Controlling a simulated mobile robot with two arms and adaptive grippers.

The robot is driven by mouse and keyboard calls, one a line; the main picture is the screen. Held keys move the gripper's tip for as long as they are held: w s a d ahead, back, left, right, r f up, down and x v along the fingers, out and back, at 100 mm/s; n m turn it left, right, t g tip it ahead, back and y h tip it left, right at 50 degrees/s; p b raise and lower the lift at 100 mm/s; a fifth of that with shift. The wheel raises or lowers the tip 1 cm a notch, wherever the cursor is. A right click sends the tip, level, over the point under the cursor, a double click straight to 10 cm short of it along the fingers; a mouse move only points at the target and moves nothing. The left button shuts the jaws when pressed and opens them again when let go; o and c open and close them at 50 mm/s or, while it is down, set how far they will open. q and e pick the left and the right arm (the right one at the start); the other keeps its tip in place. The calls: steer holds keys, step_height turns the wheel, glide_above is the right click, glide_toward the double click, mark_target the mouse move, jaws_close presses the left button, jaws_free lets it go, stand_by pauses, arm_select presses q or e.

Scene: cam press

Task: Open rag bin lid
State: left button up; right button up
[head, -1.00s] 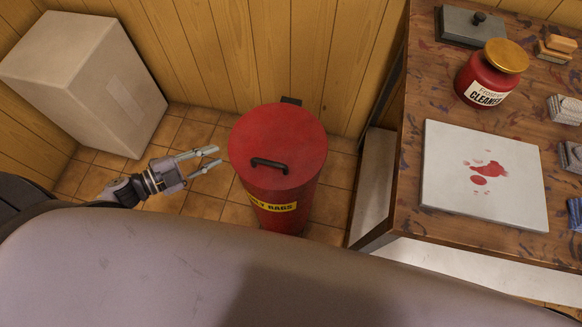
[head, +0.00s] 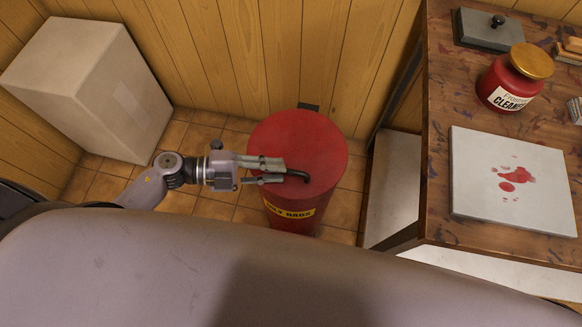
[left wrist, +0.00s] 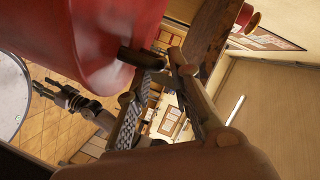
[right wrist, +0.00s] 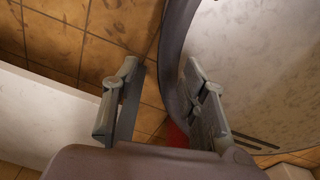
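The red rag bin (head: 310,130) stands on the floor with its round lid on and shut. A yellow label (head: 292,213) is on its front. The black lid handle (head: 300,176) is partly hidden behind my left gripper (head: 275,172), whose fingers lie over the handle's left part. In the left wrist view the handle (left wrist: 138,57) is near the fingertips, and a gap shows between the fingers (left wrist: 168,75). I cannot tell whether the fingers touch the handle. My right gripper (right wrist: 155,85) is open and empty; it is not in the head view.
A pale box (head: 100,85) stands at the left by the wooden wall. On the right a stained workbench (head: 437,120) holds a red cleaner jar (head: 515,80), a white board (head: 510,180) and a grey lidded box (head: 500,28).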

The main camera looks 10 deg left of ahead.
mark_target(291, 171)
arm_select(q)
steer(key=shift+x, duration=2.3)
jaws_close()
